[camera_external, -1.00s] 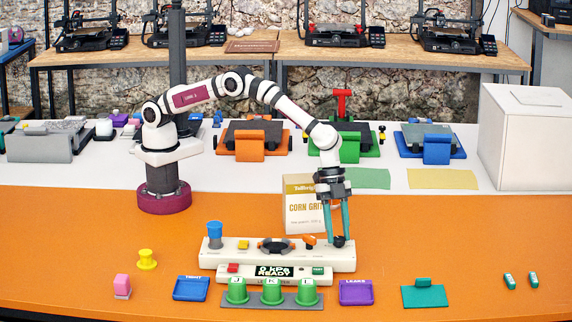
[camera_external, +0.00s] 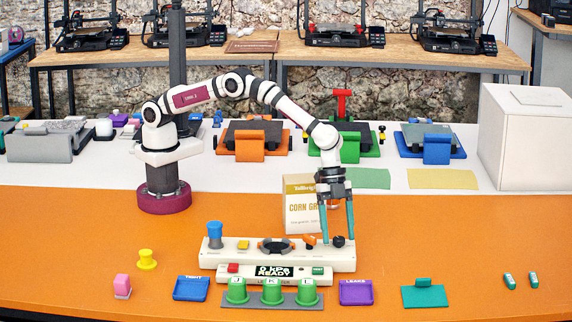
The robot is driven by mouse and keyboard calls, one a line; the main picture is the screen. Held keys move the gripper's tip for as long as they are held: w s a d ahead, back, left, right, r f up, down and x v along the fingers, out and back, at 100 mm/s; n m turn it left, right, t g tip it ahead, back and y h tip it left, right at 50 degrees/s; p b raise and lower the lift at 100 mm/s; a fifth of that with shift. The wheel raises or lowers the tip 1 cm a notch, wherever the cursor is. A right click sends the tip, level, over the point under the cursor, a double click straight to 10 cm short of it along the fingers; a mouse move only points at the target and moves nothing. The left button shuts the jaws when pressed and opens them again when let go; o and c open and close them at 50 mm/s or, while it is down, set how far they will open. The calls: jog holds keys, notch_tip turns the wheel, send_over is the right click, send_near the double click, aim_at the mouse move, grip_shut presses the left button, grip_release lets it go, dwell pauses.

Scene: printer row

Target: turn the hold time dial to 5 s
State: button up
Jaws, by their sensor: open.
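A cream tester panel (camera_external: 221,254) lies on the orange table. A small black dial (camera_external: 339,242) sits at the right end of its top, with an orange knob (camera_external: 309,240) just to its left. The labels beside them are too small to read, so I cannot tell the dial's setting. My gripper (camera_external: 338,241) points down with its teal fingers open, one on each side of the black dial. A gap shows between the fingers and the dial. The display (camera_external: 274,271) on the panel's front reads "0 kPa READY".
A corn grits box (camera_external: 300,210) stands close behind the panel. A blue knob (camera_external: 215,235), a yellow button (camera_external: 243,244) and a dark ring (camera_external: 276,245) are also on the panel. Green cups (camera_external: 272,292) stand in front, between a blue tray (camera_external: 191,289) and a purple tray (camera_external: 356,292).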

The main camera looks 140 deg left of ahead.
jog(key=v, duration=1.5)
jog(key=shift+r, duration=0.4)
jog(key=shift+s+a, duration=0.1)
